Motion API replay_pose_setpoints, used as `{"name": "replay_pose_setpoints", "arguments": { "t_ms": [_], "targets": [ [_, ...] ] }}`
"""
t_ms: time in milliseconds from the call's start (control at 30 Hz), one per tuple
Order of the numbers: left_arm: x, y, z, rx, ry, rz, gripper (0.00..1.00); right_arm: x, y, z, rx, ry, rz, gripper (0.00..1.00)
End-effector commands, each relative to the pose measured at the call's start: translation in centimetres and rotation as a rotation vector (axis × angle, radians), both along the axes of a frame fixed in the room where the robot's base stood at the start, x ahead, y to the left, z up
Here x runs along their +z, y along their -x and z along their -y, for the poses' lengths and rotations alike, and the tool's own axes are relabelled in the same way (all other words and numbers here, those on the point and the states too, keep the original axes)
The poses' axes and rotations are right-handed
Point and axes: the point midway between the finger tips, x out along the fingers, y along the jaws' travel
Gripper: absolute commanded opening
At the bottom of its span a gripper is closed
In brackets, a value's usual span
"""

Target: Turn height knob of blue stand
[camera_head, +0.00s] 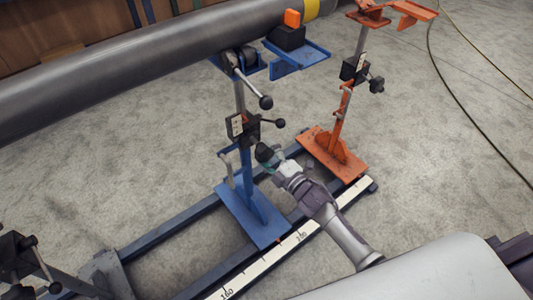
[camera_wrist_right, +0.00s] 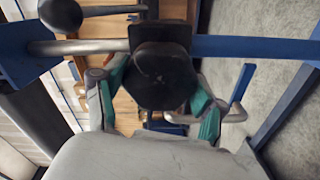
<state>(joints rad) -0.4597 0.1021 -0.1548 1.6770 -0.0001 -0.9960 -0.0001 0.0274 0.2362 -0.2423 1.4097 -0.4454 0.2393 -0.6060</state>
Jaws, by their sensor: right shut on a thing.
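The blue stand (camera_head: 245,175) rises from a blue base plate on the floor rail and carries a long grey pipe (camera_head: 140,62) on its head. A black height knob (camera_head: 263,151) sticks out low on its post, below a black clamp block with a ball-ended lever. My right gripper (camera_head: 269,162) reaches up to this knob from the lower right. In the right wrist view the black knob (camera_wrist_right: 158,78) sits between the teal-padded fingers of the gripper (camera_wrist_right: 157,98), which is shut on it. The knob's far side is hidden. My left gripper is not in view.
An orange stand (camera_head: 335,145) stands on the rail to the right, close beyond my right arm. The rail bears a white scale (camera_head: 300,236). Another stand's dark clamp (camera_head: 22,262) shows at the lower left. Cables lie on the floor at the right.

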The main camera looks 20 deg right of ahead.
Motion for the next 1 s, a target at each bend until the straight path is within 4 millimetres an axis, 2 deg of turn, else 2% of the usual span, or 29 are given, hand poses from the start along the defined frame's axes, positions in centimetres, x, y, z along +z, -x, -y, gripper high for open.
{"name": "replay_pose_setpoints", "arguments": {
  "t_ms": [200,500,1000],
  "targets": [
    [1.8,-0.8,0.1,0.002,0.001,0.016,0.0,-0.3,0.1,-0.1,0.001,0.178,0.064,0.36],
    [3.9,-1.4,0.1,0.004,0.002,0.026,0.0,-0.3,0.1,-0.1,0.001,0.351,0.124,0.36],
    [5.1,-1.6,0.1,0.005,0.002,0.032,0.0,-0.2,0.1,-0.1,0.002,0.434,0.155,0.36]
  ]
}}
